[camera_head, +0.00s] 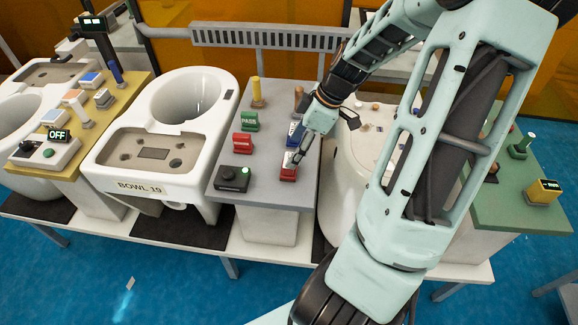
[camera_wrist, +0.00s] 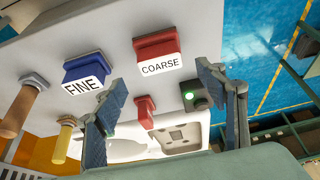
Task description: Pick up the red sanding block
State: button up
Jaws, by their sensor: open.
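The red sanding block (camera_head: 288,166) lies near the front right corner of the grey table. In the wrist view the red block (camera_wrist: 155,45) has a white label reading COARSE. My gripper (camera_head: 297,154) is at the block, with its fingers partly hiding it in the head view. In the wrist view my gripper (camera_wrist: 161,77) is open, with one finger to each side of the block's place in the picture and nothing held. The block looks clear of both fingers there; the exact height gap cannot be told.
A blue block (camera_wrist: 88,72) labelled FINE lies beside the red one. A red stamp (camera_head: 243,146), a green PASS stamp (camera_head: 249,122), a black button box (camera_head: 233,178) with a green light, a yellow handle (camera_head: 257,92) and a wooden handle (camera_wrist: 20,108) share the table (camera_head: 262,187).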

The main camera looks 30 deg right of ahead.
jog(key=shift+s+x, duration=0.2)
jog(key=shift+x, duration=2.55)
jog(key=shift+d+f, duration=0.1)
jog(key=shift+d, duration=0.05)
jog(key=shift+c, duration=0.3)
jog(key=c, duration=1.3)
